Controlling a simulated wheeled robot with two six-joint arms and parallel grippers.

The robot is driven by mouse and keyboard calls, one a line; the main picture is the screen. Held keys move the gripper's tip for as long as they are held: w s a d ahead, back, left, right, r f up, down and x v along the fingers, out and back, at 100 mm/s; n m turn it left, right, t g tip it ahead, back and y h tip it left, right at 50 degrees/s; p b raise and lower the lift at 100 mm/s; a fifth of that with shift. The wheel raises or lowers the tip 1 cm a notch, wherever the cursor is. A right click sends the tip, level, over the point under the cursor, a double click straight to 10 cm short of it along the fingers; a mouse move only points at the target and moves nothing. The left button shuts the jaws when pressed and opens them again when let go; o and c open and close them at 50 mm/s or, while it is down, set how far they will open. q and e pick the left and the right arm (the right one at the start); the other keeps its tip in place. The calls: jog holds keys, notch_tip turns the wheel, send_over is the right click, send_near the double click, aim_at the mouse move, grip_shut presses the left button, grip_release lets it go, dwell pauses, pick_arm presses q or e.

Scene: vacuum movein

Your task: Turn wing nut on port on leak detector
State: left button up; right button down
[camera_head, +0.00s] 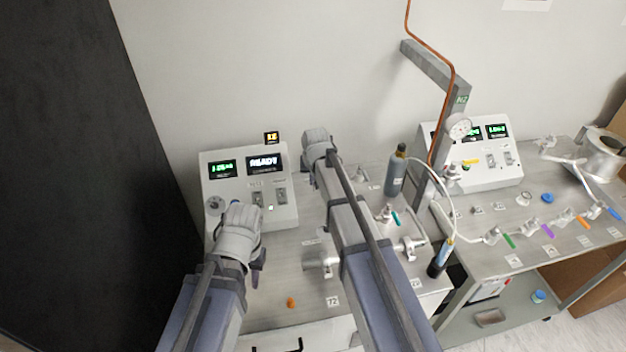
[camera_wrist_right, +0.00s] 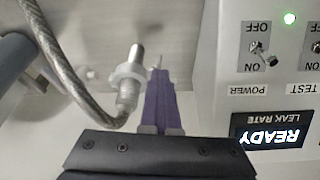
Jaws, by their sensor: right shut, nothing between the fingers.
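The leak detector (camera_head: 238,212) is the grey-white box at the left of the bench, its displays lit; one reads READY. It also shows upside down at the right of the right wrist view (camera_wrist_right: 212,60), with POWER and TEST switches. A round port-like part (camera_head: 215,205) is on its left front, partly covered by my left arm. I cannot make out a wing nut on it. My right gripper (camera_wrist_right: 158,78) has its purple fingers shut and empty, beside a metal fitting (camera_wrist_right: 128,80). My left gripper (camera_head: 258,266) is in front of the detector; its finger gap is unclear.
A braided hose (camera_wrist_right: 55,55) runs to the fitting. On the bench are a metal cylinder (camera_head: 320,260), a small orange piece (camera_head: 291,302) and a dark bottle (camera_head: 396,172). A second table (camera_head: 490,255) with valves stands right. A black panel (camera_head: 70,180) is at left.

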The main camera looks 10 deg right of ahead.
pick_arm(q)
jog(key=shift+f, duration=0.15)
pick_arm(e)
jog(key=shift+d+m+y, duration=0.3)
jog(key=shift+d+y, duration=0.25)
jog(key=shift+y, duration=0.65)
dwell(0.9)
pick_arm(q)
jog(key=shift+f+b, duration=0.5)
jog(key=shift+b, duration=0.15)
pick_arm(e)
jog(key=shift+d+f+y, duration=0.1)
jog(key=shift+d+y, duration=0.3)
jog(key=shift+y, duration=0.5)
